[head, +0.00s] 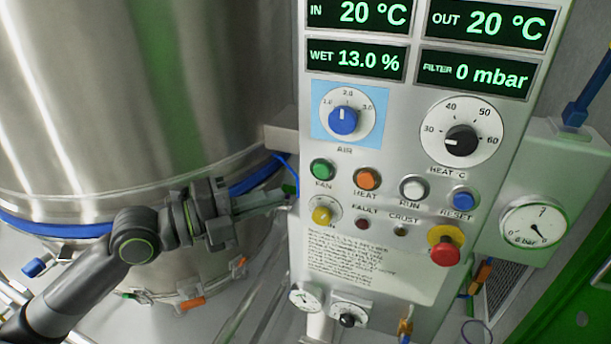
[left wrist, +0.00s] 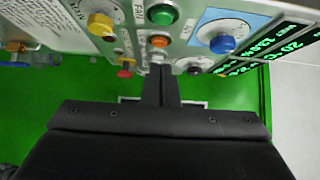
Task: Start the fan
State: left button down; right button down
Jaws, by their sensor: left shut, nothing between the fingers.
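The green FAN button (head: 321,169) is on the left side of the upright control panel (head: 365,245), under the blue AIR knob (head: 343,119). In the left wrist view the green button (left wrist: 163,14) shows at the top, beyond my fingertips. My left gripper (head: 289,197) is shut and empty, close to the panel's left edge, a little below and left of the FAN button. In the left wrist view its closed fingers (left wrist: 160,72) point at the panel. I cannot tell the exact gap to the panel. My right gripper is not in view.
Next to FAN are the orange HEAT button (head: 367,179), white RUN button (head: 412,189), blue RESET button (head: 461,200) and a yellow knob (head: 324,215). A red emergency button (head: 445,251) sits lower right. The displays (head: 480,75) read IN 20 °C and FILTER 0 mbar. A steel vessel (head: 110,100) stands left.

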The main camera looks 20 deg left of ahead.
aim_at(328, 174)
pick_arm(q)
jog(key=w+d+p, duration=0.1)
jog(key=w, duration=0.1)
jog(key=w+d+p, duration=0.1)
jog(key=w, duration=0.2)
jog(key=w+d+p, duration=0.1)
jog(key=w+d, duration=0.1)
jog(key=shift+w+p, duration=0.25)
jog(key=shift+p, duration=0.15)
dwell(0.3)
